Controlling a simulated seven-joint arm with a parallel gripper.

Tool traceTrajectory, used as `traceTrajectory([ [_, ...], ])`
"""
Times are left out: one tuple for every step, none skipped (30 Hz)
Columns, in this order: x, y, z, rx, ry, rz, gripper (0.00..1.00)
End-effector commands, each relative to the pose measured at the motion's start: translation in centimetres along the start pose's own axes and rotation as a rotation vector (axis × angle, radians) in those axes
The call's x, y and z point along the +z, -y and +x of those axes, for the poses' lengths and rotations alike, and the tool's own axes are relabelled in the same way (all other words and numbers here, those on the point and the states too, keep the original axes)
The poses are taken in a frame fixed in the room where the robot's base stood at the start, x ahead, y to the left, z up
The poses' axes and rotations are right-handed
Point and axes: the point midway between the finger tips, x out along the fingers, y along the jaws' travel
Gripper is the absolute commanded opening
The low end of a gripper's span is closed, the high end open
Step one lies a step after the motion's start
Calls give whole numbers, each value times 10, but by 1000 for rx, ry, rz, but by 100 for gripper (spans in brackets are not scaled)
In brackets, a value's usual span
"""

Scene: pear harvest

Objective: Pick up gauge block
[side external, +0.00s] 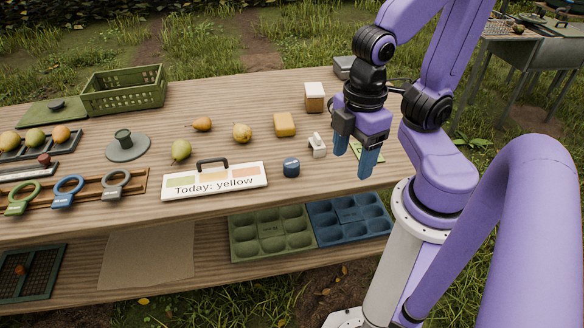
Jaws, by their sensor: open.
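No piece is clearly marked as the gauge block, and I cannot tell which one it is. A small white notched piece (317,145) stands upright on the wooden table, just left of my gripper. A yellow block (284,124) with rounded edges lies further left and back. A white and brown box-like block (315,97) stands behind them. My gripper (355,157) is open, with its blue fingers pointing down above the right part of the table. Nothing shows between the fingers. A flat green-edged card lies partly hidden behind them.
A sign reading "Today: yellow" (214,181) and a dark blue round pot (291,167) stand at the front. Several pears lie mid-table. A green crate (124,90) stands back left. Ring gauges (68,191) sit front left. Green (233,240) and blue trays (315,228) are on the lower shelf.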

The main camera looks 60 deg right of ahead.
Motion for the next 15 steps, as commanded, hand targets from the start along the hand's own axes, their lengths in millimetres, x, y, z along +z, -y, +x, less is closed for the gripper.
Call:
traceTrajectory([
  [0,0,0,0,0,0,67],
  [0,0,0,0,0,0,67],
  [0,0,0,0,0,0,67],
  [0,0,0,0,0,0,67],
  [0,0,0,0,0,0,67],
  [0,0,0,0,0,0,67],
  [0,0,0,0,0,0,67],
  [0,0,0,0,0,0,67],
  [0,0,0,0,0,0,67],
  [0,0,0,0,0,0,67],
  [0,0,0,0,0,0,67],
  [0,0,0,0,0,0,73],
  [0,0,0,0,0,0,83],
  [0,0,0,0,0,0,83],
  [0,0,0,0,0,0,83],
])
